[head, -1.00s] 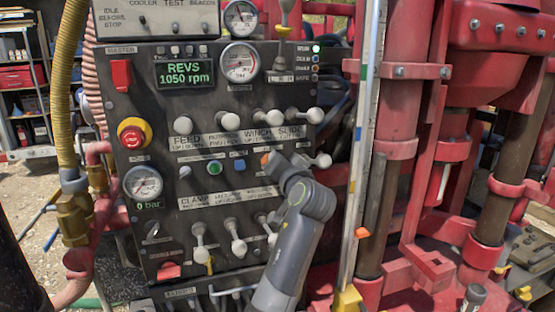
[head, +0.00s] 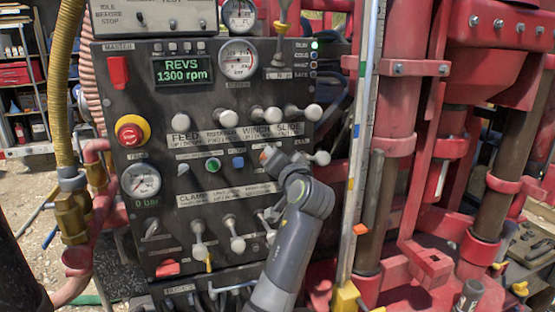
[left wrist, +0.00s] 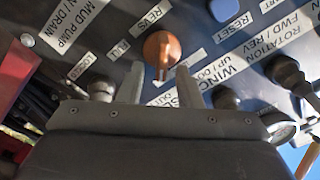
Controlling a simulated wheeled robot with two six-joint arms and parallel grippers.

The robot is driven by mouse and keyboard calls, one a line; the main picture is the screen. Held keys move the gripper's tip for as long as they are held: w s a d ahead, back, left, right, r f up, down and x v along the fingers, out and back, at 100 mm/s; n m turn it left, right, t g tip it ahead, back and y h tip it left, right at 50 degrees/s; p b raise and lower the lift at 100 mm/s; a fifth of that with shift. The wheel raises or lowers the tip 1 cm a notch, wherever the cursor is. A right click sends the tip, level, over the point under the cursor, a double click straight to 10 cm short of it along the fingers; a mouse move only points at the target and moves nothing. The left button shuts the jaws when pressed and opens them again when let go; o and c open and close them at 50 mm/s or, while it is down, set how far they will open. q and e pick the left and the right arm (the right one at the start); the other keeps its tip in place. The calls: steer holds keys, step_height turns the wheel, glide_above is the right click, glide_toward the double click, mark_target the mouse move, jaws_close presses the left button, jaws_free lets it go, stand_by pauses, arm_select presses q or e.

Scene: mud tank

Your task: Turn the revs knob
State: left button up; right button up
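The orange revs knob (left wrist: 162,48) is in the left wrist view, below the REVS label on the dark control panel. My left gripper (left wrist: 160,70) has one finger on each side of the knob's near part; the fingertips appear to meet its sides. In the head view the orange knob (head: 265,155) shows at the tip of my left arm, which hides most of it. The display (head: 183,70) reads REVS 1300 rpm. My right gripper is in neither view.
Levers with white knobs (head: 314,113) stand close above and right of my gripper, more below it. A green button (head: 213,166) and a blue button (head: 238,162) are left of the knob. A red emergency button (head: 131,131) is further left; red machinery (head: 400,120) stands right.

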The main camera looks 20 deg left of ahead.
arm_select(q)
steer(key=b+v, duration=1.7)
steer(key=b, duration=0.3)
steer(key=shift+s+d, duration=0.15)
stand_by(0.5)
